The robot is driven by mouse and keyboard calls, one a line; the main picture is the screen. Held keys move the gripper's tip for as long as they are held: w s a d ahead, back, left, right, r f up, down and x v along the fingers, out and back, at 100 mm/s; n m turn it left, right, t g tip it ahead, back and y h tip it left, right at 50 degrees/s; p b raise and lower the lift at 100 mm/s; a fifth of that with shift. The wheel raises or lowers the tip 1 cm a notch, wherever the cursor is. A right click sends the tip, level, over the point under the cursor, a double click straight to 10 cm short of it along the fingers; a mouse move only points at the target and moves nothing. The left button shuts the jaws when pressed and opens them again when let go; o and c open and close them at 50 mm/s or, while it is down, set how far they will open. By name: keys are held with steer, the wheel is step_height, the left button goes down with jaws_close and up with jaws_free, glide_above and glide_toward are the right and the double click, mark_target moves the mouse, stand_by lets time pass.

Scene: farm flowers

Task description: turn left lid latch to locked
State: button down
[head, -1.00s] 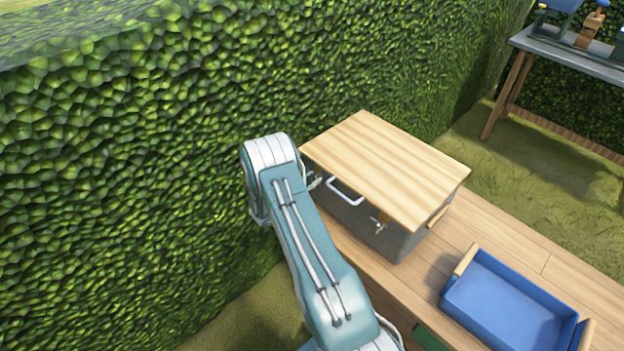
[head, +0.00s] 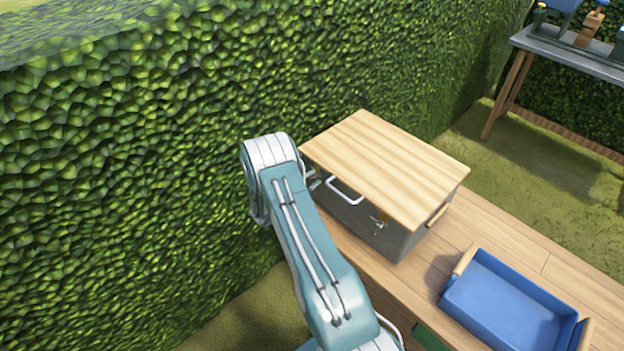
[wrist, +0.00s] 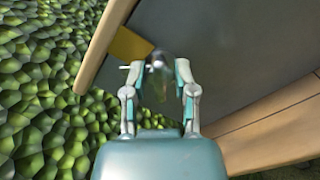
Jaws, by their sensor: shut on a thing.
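The grey box (head: 397,240) stands on the wooden table with a light wooden lid (head: 385,165) closed on top. In the wrist view the grey front wall (wrist: 230,45) fills the upper right. A brass plate (wrist: 130,43) is fixed near the lid edge, with the metal left latch (wrist: 157,62) beside it. My gripper (wrist: 158,76) is shut on the left latch, a finger on each side of it. The latch's exact angle is hard to tell. In the head view my arm mostly hides this corner. The right latch (head: 379,222) hangs at the front.
A white handle (head: 345,190) sticks out of the box front, to the right of my gripper. A blue tray (head: 505,305) sits on the table (head: 510,240) to the right. A dense hedge (head: 120,150) rises close on the left. Another table (head: 570,50) stands at the back right.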

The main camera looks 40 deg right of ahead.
steer(key=m, duration=0.4)
steer(key=shift+s+f, duration=0.1)
steer(key=shift+f+m, duration=0.1)
steer(key=shift+m, duration=1.8)
steer(key=shift+s+f, duration=0.1)
steer(key=shift+c, duration=2.1)
jaws_free()
steer(key=a, duration=1.2)
steer(key=shift+s, duration=0.4)
